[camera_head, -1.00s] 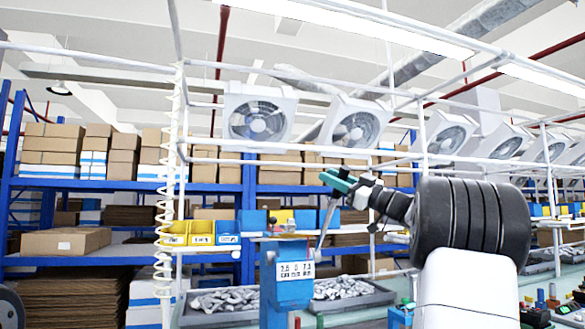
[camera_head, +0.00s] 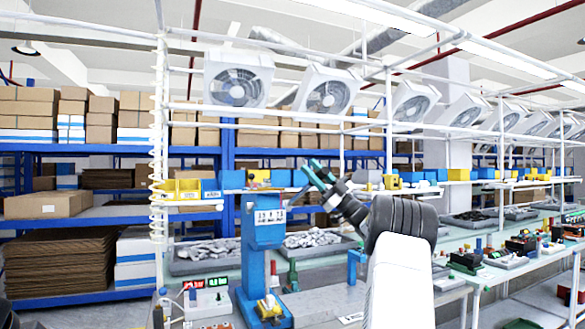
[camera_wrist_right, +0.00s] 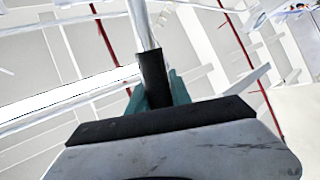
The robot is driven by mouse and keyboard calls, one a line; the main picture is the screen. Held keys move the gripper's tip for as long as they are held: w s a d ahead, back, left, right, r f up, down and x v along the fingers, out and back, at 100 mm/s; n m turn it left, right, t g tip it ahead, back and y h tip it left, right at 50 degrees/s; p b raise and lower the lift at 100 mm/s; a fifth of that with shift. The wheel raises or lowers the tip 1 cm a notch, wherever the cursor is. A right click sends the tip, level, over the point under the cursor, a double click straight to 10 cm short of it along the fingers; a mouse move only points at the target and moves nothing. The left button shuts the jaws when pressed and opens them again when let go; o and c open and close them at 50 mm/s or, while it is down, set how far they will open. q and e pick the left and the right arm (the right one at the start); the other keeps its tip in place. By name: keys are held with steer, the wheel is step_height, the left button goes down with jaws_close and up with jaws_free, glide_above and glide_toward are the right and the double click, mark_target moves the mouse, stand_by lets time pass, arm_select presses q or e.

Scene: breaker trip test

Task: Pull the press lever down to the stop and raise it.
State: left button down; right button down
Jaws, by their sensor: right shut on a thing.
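The blue press (camera_head: 263,235) stands on the bench left of centre in the head view, with a white number plate on its head. Its lever slants up and right from the head toward my right gripper (camera_head: 314,176). In the wrist view the lever is a bright metal rod (camera_wrist_right: 143,25) with a black grip (camera_wrist_right: 153,76). The teal fingers of my right gripper (camera_wrist_right: 157,92) are shut around this black grip. The gripper is above and right of the press head. The lever's pivot is hard to make out. My left gripper is not in view.
Grey trays of parts (camera_head: 203,267) lie behind the press. A small red and green display (camera_head: 206,284) stands at its lower left. A white frame post (camera_head: 160,180) rises left of the press. More devices line the bench at right.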

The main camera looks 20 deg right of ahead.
steer(key=shift+f, duration=0.25)
steer(key=c, duration=1.2)
jaws_free()
steer(key=shift+o, duration=0.2)
steer(key=v, duration=0.8)
steer(key=shift+r, duration=0.1)
